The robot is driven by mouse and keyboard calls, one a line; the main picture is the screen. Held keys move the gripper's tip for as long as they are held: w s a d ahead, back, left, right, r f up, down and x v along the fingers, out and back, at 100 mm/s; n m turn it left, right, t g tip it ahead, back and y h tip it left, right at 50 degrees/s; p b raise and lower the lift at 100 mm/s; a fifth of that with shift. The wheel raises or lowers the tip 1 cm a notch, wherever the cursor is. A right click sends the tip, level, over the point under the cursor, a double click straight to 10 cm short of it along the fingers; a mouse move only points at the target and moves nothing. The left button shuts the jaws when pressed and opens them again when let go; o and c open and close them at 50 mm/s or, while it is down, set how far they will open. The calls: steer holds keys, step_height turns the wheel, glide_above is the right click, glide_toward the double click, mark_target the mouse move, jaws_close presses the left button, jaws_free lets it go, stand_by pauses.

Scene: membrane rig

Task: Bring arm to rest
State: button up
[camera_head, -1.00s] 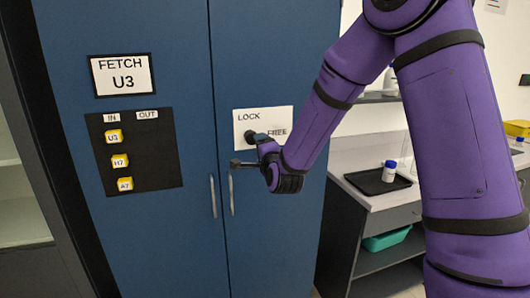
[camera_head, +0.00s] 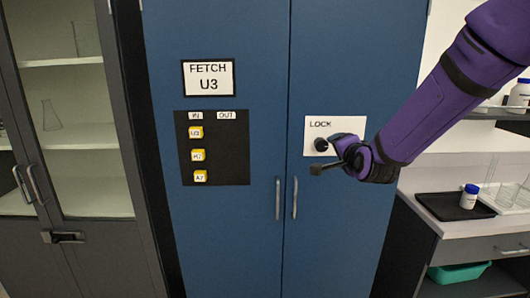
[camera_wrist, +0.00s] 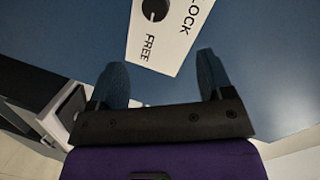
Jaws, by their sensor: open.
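My purple arm reaches in from the upper right in the head view. My gripper (camera_head: 318,157) is in front of the blue cabinet's right door, by the white lock plate (camera_head: 348,124). In the wrist view my gripper (camera_wrist: 160,85) has its two fingers wide apart with nothing between them. Beyond the fingertips is the lock plate (camera_wrist: 168,50), marked LOCK and FREE, with a dark round knob (camera_wrist: 155,9) at the top edge. The fingers are apart from the knob. In the head view my gripper hides part of the plate, including the word FREE.
The blue cabinet (camera_head: 240,230) has two upright handles and shut doors. A FETCH U3 sign (camera_head: 209,78) hangs above a black board (camera_head: 225,160) with yellow tags under IN. A glass-fronted cabinet (camera_head: 75,150) stands left. A counter with a black tray (camera_head: 440,205) and white bottle (camera_head: 469,197) is right.

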steer(key=s+d+r+n+g, duration=0.1)
steer(key=s+d+n+g, duration=0.1)
steer(key=s, duration=1)
steer(key=s+d+r+n+g, duration=0.2)
steer(key=s+n+g, duration=0.3)
steer(key=s, duration=0.7)
steer(key=s+d+r+n+g+h, duration=0.1)
steer(key=s+d+r+n+g, duration=0.1)
steer(key=s, duration=1)
steer(key=d+n+g, duration=0.1)
steer(key=n, duration=0.1)
steer(key=shift+s+d+r+n, duration=0.2)
steer(key=shift+s+n, duration=0.1)
steer(key=shift+n, duration=0.1)
